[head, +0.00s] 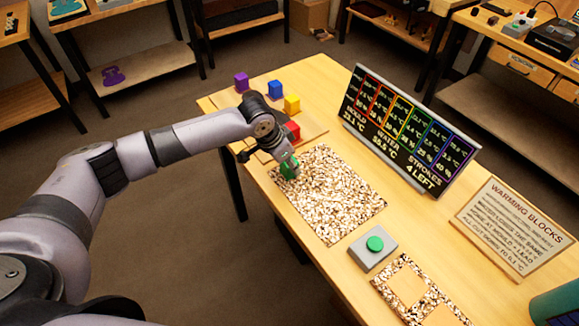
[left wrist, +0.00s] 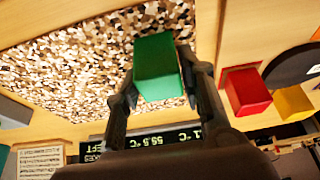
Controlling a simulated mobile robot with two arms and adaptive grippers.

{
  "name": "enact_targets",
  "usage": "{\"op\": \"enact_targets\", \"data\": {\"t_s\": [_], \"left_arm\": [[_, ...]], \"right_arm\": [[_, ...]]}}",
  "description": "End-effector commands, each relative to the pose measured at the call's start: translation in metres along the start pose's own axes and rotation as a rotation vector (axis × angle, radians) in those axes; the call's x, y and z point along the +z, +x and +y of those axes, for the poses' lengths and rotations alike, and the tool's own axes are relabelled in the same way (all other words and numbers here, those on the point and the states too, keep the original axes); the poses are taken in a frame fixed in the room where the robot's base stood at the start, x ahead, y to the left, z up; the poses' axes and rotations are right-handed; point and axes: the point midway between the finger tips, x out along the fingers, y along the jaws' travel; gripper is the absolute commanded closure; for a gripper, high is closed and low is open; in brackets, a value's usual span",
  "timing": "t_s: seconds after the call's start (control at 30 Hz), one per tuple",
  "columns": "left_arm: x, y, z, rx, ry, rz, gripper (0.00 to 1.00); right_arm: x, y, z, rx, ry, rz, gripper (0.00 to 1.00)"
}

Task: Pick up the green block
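The green block (head: 287,171) is at the tip of my left gripper (head: 291,165), by the upper left corner of the speckled patch. In the left wrist view the green block (left wrist: 158,68) sits between the two dark fingers of my left gripper (left wrist: 159,85), one on each side, and they look closed on it. I cannot tell whether the block clears the surface. In the head view the gripper hides part of it. My right gripper is in neither view.
Red (head: 293,130), yellow (head: 292,104), blue (head: 275,89) and purple (head: 241,82) blocks stand near the table's far left end. The speckled patch (head: 330,200) is clear. A display board (head: 405,130), a sign (head: 512,225) and a green button (head: 375,244) are to the right.

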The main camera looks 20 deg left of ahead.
Motion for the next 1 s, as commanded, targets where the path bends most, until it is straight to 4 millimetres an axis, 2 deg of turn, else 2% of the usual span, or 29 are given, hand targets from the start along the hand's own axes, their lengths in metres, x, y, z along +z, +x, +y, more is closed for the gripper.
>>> {"op": "enact_targets", "data": {"t_s": [0.4, 0.77, 0.87, 1.0], "left_arm": [[0.000, 0.000, 0.000, 0.000, 0.000, 0.001, 0.93], [-0.003, -0.006, -0.001, -0.001, -0.001, 0.003, 0.93], [-0.007, -0.015, -0.001, -0.002, 0.000, 0.004, 0.93], [-0.018, -0.038, -0.001, -0.002, 0.000, 0.006, 0.93]], "right_arm": [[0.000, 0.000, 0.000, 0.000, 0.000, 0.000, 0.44], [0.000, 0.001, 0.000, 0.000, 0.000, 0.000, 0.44], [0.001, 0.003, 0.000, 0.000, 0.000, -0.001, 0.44], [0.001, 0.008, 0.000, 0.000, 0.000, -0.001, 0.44]]}}
